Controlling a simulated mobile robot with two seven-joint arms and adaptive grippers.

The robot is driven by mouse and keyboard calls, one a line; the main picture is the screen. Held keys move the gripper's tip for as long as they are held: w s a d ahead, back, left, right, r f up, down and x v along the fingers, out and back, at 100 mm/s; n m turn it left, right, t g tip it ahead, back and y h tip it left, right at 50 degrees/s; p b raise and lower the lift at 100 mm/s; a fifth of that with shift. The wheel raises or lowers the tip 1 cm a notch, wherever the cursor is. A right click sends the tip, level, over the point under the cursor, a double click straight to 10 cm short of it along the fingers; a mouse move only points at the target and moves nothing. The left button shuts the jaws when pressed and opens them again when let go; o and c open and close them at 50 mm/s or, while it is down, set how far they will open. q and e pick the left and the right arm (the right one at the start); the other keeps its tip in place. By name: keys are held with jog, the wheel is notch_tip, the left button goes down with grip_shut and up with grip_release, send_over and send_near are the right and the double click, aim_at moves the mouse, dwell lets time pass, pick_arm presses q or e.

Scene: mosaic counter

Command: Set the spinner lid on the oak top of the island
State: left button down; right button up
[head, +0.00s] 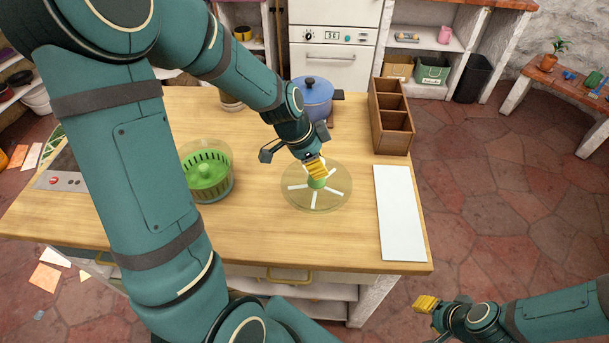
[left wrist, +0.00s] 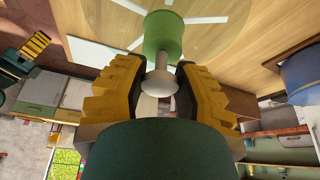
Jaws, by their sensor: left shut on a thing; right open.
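The spinner lid (head: 335,201) is a clear round disc with white spokes and a green hub. It lies flat on or just above the oak top (head: 260,235); I cannot tell if it touches. My left gripper (head: 315,168) reaches down over its middle and is shut on the lid's knob. In the left wrist view the pale knob (left wrist: 159,84) sits between the yellow fingers, with the green hub (left wrist: 162,36) beyond. My right gripper (head: 428,304) is open and empty, off the island's front right corner, over the floor.
The spinner bowl with its green basket (head: 207,170) stands left of the lid. A white board (head: 400,212) lies to the right. A wooden divided box (head: 391,125) and a blue pot (head: 313,98) stand behind. The oak top in front of the lid is clear.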

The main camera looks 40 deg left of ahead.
aim_at(316, 182)
pick_arm(q)
notch_tip(316, 182, down, 3)
jog(key=shift+r, duration=0.1)
notch_tip(316, 182, down, 3)
jog(key=shift+f+b, duration=0.2)
jog(key=shift+b, duration=0.3)
jog(key=shift+w+f, duration=0.1)
jog(key=shift+f, duration=0.25)
jog(key=shift+f, duration=0.15)
jog(key=c, duration=0.7)
grip_release()
jog(key=shift+c, duration=0.2)
